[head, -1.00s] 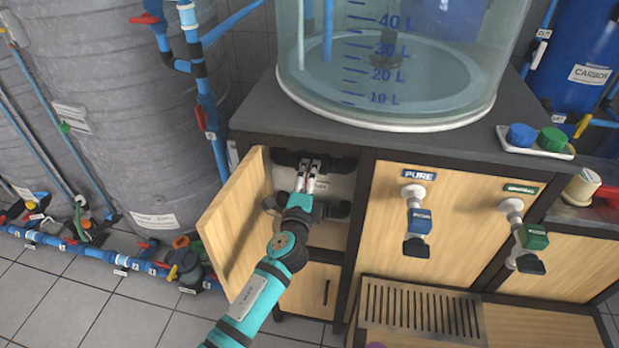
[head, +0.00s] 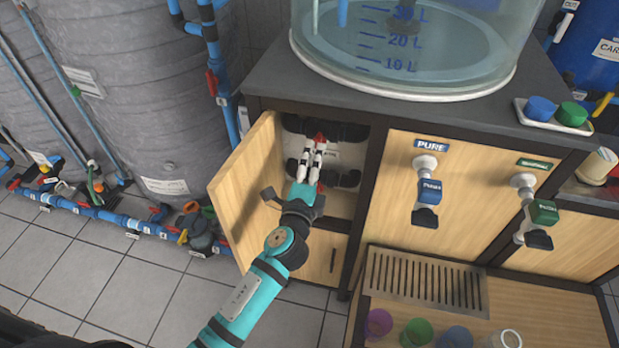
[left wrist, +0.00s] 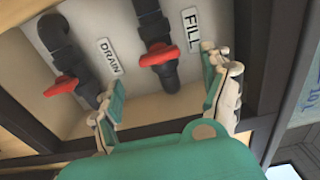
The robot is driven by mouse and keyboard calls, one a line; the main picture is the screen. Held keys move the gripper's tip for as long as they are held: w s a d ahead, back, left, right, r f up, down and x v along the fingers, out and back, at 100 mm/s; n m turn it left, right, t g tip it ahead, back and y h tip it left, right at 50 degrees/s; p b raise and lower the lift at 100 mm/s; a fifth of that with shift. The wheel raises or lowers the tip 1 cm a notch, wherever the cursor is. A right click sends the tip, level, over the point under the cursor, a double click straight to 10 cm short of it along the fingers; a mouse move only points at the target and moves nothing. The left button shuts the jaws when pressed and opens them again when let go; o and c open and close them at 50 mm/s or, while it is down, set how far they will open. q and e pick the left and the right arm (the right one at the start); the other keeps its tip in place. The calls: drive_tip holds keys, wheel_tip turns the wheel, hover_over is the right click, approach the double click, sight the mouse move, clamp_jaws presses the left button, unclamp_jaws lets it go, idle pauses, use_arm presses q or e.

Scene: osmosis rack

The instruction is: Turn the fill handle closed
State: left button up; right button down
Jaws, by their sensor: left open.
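The red fill handle (left wrist: 160,55) lies crosswise on a black pipe beside the FILL label (left wrist: 190,27) in the left wrist view. My left gripper (left wrist: 163,78) is open, its two fingers spread either side of the fill pipe's line. The handle shows in the gap, a little beyond the fingertips, with no clear contact. In the head view my left gripper (head: 314,145) reaches into the open cabinet, and a bit of red (head: 320,137) shows at its fingertips. My right gripper is not in view.
A red drain handle (left wrist: 62,85) is left of the fill handle, near the left finger. The open wooden door (head: 243,185) stands left of my arm. The dark cabinet frame (head: 362,190) borders the opening on the right. A water tank (head: 430,60) stands above.

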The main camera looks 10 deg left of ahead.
use_arm(q)
drive_tip(key=s, duration=0.5)
drive_tip(key=shift+f, duration=0.1)
idle(0.3)
